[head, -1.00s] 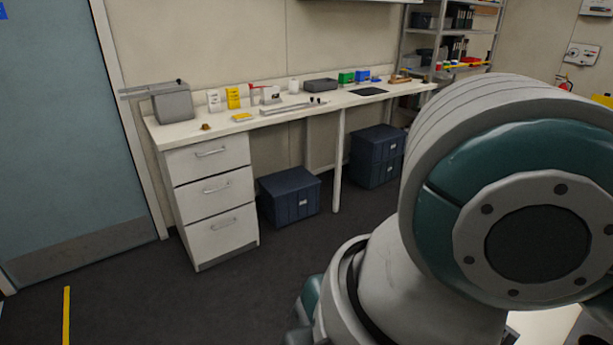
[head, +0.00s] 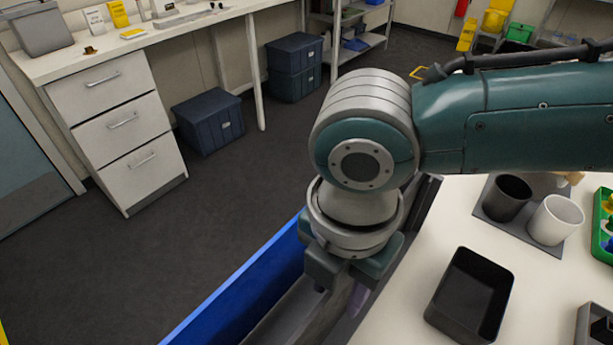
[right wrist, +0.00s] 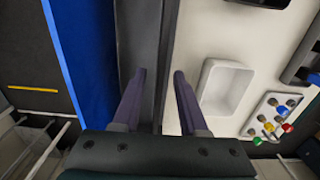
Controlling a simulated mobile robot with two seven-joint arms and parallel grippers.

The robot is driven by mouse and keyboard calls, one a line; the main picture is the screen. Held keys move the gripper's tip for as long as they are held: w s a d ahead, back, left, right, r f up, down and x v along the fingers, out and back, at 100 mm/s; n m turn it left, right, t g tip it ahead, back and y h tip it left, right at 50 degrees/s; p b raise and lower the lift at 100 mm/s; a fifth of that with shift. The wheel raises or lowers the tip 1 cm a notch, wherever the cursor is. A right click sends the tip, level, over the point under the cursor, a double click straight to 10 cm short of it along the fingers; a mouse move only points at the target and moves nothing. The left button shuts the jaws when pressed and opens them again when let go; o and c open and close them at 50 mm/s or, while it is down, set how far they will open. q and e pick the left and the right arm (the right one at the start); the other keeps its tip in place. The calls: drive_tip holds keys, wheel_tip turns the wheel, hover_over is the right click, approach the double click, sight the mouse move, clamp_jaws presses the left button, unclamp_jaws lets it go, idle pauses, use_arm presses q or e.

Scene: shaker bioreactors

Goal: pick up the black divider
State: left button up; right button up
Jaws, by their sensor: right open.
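I cannot single out a black divider in either view. My right gripper (head: 342,290) hangs pointing down at the left edge of the white worktop, over a dark grey strip beside a blue panel. In the right wrist view its two purple fingers (right wrist: 159,78) are apart with nothing between them. A black open tray (head: 470,295) sits on the worktop to the right of the gripper in the head view, apart from it. My left gripper is not in view.
The white worktop (head: 412,262) holds a black cup (head: 507,197), a white cup (head: 555,219) and a green tray (head: 604,226). The blue panel (head: 245,292) runs along its left side. The right wrist view shows a white tray (right wrist: 225,87). Open floor lies beyond.

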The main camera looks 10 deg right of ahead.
drive_tip(key=shift+f, duration=0.85)
drive_tip(key=shift+c, duration=0.4)
clamp_jaws()
idle(0.4)
